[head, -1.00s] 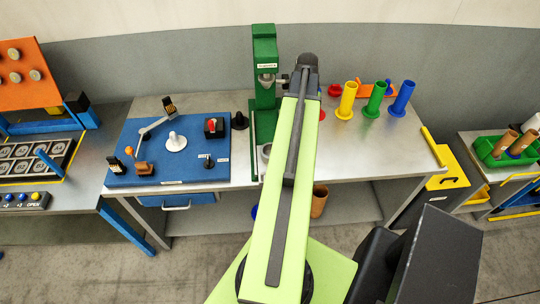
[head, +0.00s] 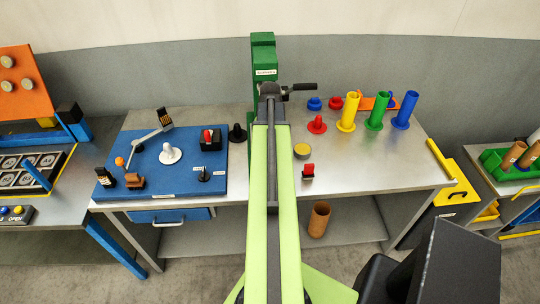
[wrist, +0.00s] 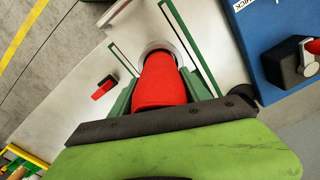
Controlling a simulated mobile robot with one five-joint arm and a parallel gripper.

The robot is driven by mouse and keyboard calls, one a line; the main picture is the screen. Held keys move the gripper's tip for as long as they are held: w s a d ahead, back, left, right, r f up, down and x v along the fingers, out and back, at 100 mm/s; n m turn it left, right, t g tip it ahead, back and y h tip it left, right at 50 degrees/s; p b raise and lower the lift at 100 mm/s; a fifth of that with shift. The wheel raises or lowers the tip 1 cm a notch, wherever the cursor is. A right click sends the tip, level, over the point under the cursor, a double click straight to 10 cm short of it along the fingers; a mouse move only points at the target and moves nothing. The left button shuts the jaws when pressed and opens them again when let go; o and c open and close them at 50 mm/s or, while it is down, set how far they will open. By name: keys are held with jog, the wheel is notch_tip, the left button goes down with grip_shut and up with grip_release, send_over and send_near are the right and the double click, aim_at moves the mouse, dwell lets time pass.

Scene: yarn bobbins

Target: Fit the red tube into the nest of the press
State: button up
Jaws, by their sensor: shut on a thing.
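The red tube (wrist: 160,85) is between the jaws of my gripper (wrist: 160,98) in the wrist view, and the gripper is shut on it. The tube's far end points at the pale round nest (wrist: 157,46) of the press. The tube overlaps the nest's near side, and I cannot tell whether it is in it or above it. The green press (head: 263,60) stands at the back of the table in the head view, with a dark lever (head: 300,88) to the right. My arm hides the gripper, the tube and the nest there.
A red peg stand (head: 317,125) stands empty right of the press. Yellow (head: 349,108), green (head: 376,108) and blue (head: 405,108) tubes stand further right. A small red-topped block (head: 308,171) sits near the front edge. A blue board (head: 130,182) with fixtures lies left.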

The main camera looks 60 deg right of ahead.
notch_tip(320, 180, down, 2)
jog(key=shift+f+b, duration=0.1)
jog(key=shift+b, duration=0.3)
jog(key=o, duration=1.4)
notch_tip(320, 180, up, 12)
jog(key=p, duration=1.2)
jog(key=shift+r, duration=0.2)
